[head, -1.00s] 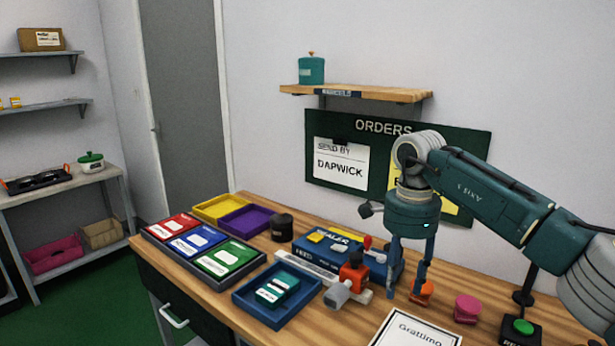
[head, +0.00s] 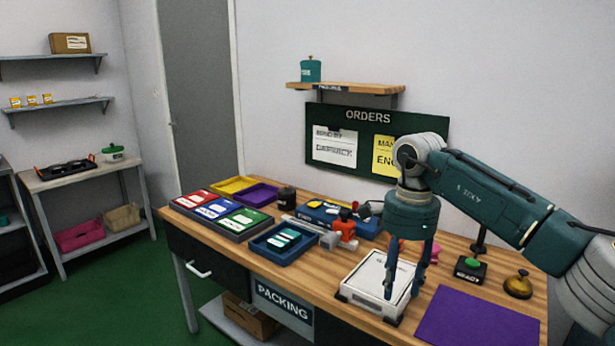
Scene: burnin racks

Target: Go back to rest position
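My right gripper (head: 403,292) comes in from the right in the head view, pointing down. Its two dark fingers are apart with nothing seen between them. In the picture it overlaps a white-topped flat pad or box (head: 365,278) on the packing table (head: 330,295); I cannot tell how high above it the gripper is. My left gripper is not in view.
The table holds red, blue and green card trays (head: 240,217), a blue tray (head: 266,246), an orange tool (head: 345,229), a green button (head: 471,263), a brass bell (head: 518,286) and a purple mat (head: 478,318). Green floor (head: 130,300) is open at left.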

